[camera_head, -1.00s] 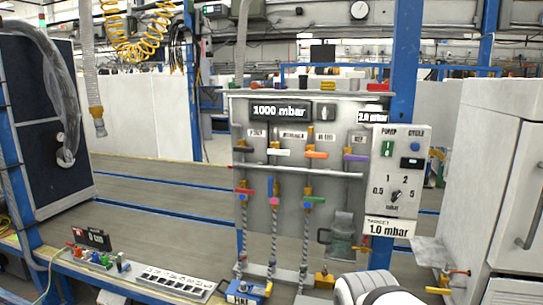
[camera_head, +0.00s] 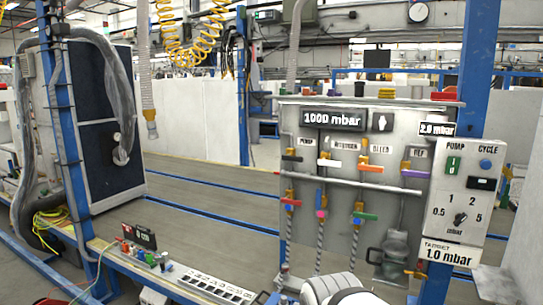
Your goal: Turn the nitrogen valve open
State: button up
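The nitrogen valve (camera_head: 330,163) is on the grey charging panel (camera_head: 300,235), under a label (camera_head: 347,145) that seems to read NITROGEN. Its white handle lies about level, across the pipe. To its left is a dark-handled valve (camera_head: 292,157) under the PUMP label. To its right are an orange-handled valve (camera_head: 370,168) under BLEED and a purple-handled valve (camera_head: 414,173). A white rounded part of my arm shows at the bottom, in front of the panel. My gripper is not in view.
A lower row has a red (camera_head: 291,204), a blue (camera_head: 321,208) and a green handle (camera_head: 365,216). A control box (camera_head: 462,205) is at the right, above a sign (camera_head: 450,254) reading 1.0 mbar. A display (camera_head: 334,119) reads 1000 mbar. A labelled strip (camera_head: 205,285) lies lower left.

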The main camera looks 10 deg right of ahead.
aim_at(326, 163)
jog(key=u, duration=0.1)
jog(key=i, duration=1.1)
jog(key=z, duration=0.6)
